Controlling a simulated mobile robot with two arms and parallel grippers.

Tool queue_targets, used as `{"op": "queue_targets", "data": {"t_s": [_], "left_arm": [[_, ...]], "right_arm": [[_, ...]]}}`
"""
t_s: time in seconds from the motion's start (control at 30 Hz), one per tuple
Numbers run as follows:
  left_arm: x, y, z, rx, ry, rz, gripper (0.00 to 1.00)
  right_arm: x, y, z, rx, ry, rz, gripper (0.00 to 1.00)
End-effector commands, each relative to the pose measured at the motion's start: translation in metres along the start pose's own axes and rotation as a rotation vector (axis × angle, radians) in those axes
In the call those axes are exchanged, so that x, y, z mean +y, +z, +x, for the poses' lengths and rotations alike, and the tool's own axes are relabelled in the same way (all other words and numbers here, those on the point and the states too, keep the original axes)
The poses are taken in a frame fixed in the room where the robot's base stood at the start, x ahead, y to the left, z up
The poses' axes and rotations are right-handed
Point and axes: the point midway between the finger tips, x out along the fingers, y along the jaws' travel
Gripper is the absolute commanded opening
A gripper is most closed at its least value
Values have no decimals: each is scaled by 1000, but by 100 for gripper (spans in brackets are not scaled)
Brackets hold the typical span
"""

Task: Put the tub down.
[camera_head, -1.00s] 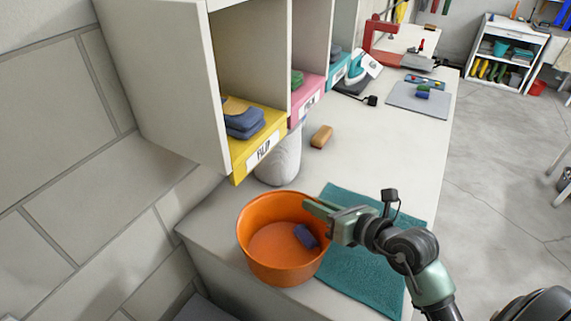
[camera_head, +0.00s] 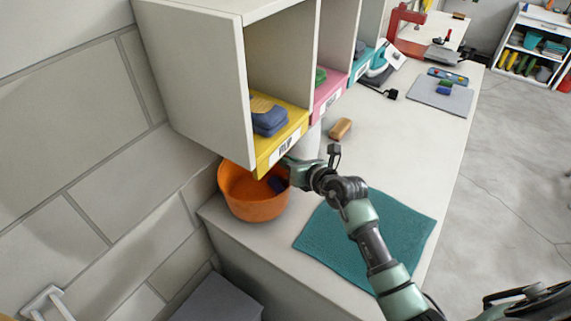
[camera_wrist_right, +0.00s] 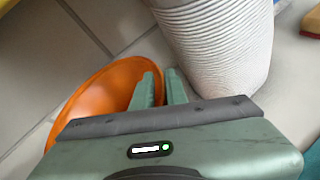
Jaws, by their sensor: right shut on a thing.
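The orange tub (camera_head: 245,208) is at the near left end of the counter, partly under the front edge of the shelf unit. I cannot tell whether the tub's base touches the counter. My left gripper is not in view.
A white ribbed vase (camera_wrist_right: 220,40) stands close beside the fingers. A teal mat (camera_head: 330,245) lies to the right under my arm. The yellow bin (camera_head: 282,150) overhangs behind the tub. A tan brush-like block (camera_head: 341,128) lies farther back on the counter.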

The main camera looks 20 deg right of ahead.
Motion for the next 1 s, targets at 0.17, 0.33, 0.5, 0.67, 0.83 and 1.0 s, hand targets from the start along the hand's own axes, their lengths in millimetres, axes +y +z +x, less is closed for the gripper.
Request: {"op": "queue_targets", "data": {"t_s": [0.17,0.33,0.5,0.67,0.83,1.0], "left_arm": [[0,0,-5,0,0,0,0],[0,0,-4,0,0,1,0],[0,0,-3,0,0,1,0],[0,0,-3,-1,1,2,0],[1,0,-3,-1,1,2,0],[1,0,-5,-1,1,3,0]], "right_arm": [[-8,-20,7,3,-1,1,0],[-8,-23,8,0,-1,1,0],[-9,-24,8,0,-1,1,0],[-9,-26,8,2,-1,1,36],[-9,-26,8,2,-1,1,36],[-8,-22,7,1,-1,1,36]]}}
